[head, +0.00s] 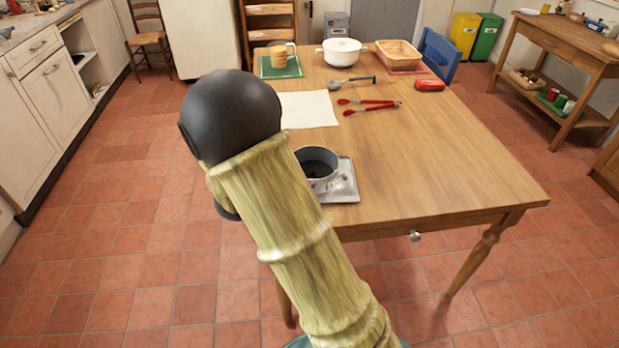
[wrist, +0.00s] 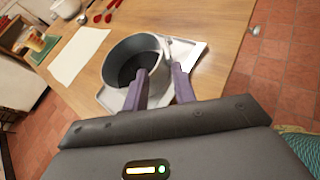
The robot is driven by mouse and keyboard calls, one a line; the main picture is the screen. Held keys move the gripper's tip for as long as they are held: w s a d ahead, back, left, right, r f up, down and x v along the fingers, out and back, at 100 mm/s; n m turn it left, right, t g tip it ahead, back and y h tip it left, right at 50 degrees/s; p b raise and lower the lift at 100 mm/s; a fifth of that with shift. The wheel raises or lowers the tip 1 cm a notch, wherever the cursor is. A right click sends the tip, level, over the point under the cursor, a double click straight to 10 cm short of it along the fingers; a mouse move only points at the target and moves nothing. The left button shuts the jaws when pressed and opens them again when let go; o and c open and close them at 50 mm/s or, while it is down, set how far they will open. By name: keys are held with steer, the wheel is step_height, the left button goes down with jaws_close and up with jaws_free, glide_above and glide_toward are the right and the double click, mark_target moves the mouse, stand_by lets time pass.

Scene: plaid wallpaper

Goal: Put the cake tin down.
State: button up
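The cake tin (wrist: 126,58) is a round grey tin with a dark inside. It appears upright on a pale square tray or mat (wrist: 195,53) at the table's near left edge. In the head view the tin (head: 317,163) shows partly behind my arm, on the same pale square (head: 347,187). In the wrist view my gripper (wrist: 167,60) has its two purple fingers at the tin's near right side, one overlapping the rim and one just outside. A gap shows between the fingers. Whether they touch the wall is unclear. In the head view my arm hides the gripper.
On the wooden table (head: 440,160) lie a white sheet (head: 306,109), red tongs (head: 370,105), a ladle (head: 350,82) and a red object (head: 429,84). The table's right front is clear.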

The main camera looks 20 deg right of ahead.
stand_by(0.5)
steer(key=s+a+f+m+g+y, duration=0.1)
steer(key=s+m+g+y, duration=0.2)
steer(key=s+m, duration=0.25)
steer(key=s+f+m+g+y, duration=0.2)
steer(key=s+m+y, duration=0.1)
steer(key=s+m, duration=0.3)
steer(key=s+a+r+m+t+y, duration=0.2)
steer(key=s+a+m+y, duration=0.2)
steer(key=m, duration=0.5)
steer(key=shift+s+a+r+y, duration=0.4)
steer(key=shift+a+y, duration=0.6)
steer(key=shift+a, duration=0.25)
steer(key=shift+m, duration=0.25)
steer(key=w+p+v, duration=0.2)
steer(key=p+v, duration=0.7)
steer(key=w+p+v, duration=0.1)
steer(key=p+v, duration=0.8)
steer(key=p, duration=0.1)
steer(key=shift+w+r, duration=0.4)
steer(key=shift+r, duration=0.25)
